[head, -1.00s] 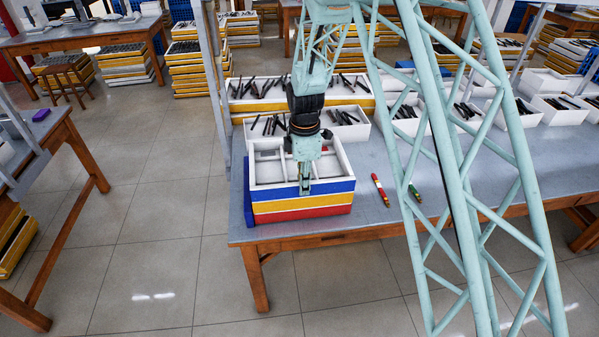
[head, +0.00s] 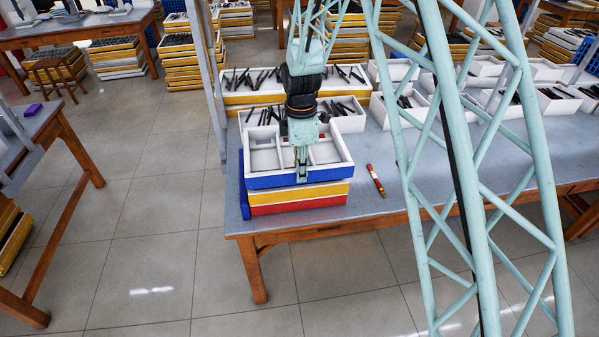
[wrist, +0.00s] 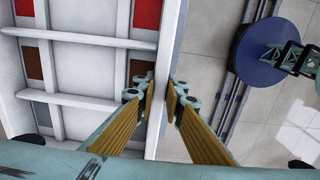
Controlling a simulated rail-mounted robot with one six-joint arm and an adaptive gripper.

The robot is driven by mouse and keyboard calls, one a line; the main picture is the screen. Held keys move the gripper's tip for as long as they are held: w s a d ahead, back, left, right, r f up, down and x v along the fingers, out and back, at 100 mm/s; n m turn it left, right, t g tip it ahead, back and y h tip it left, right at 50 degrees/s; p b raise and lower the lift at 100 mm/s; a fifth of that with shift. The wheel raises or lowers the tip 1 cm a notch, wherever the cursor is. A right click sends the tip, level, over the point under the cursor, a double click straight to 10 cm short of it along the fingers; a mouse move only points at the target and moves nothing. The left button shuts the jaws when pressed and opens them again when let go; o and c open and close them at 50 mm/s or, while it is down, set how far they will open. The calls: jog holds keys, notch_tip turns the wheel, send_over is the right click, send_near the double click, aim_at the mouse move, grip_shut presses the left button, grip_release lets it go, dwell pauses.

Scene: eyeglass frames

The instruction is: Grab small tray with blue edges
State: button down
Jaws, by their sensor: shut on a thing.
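The white tray with a blue edge (head: 268,182) is the top tray at the near end of the table. It has several compartments. My gripper (head: 302,176) is at the middle of its near wall, shut on that wall. A light band shows between the blue edge and the yellow-edged tray (head: 285,194) below, so the blue tray appears raised a little above it. In the wrist view, my gripper's fingers (wrist: 163,90) straddle the white wall of the tray (wrist: 150,75). White dividers and red and brown patches show inside.
A red-edged tray (head: 285,208) is under the yellow-edged one. A dark blue panel (head: 244,195) stands at the left of the stack. White trays with black pieces (head: 342,115) are close behind. A red marker-like item (head: 376,180) lies to the right on the table (head: 400,200).

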jog(key=s+d+r, duration=0.1)
jog(key=s+d, duration=0.3)
jog(key=s, duration=1)
jog(key=shift+r+b, duration=0.2)
jog(key=shift+b, duration=0.1)
jog(key=shift+w+d, duration=0.1)
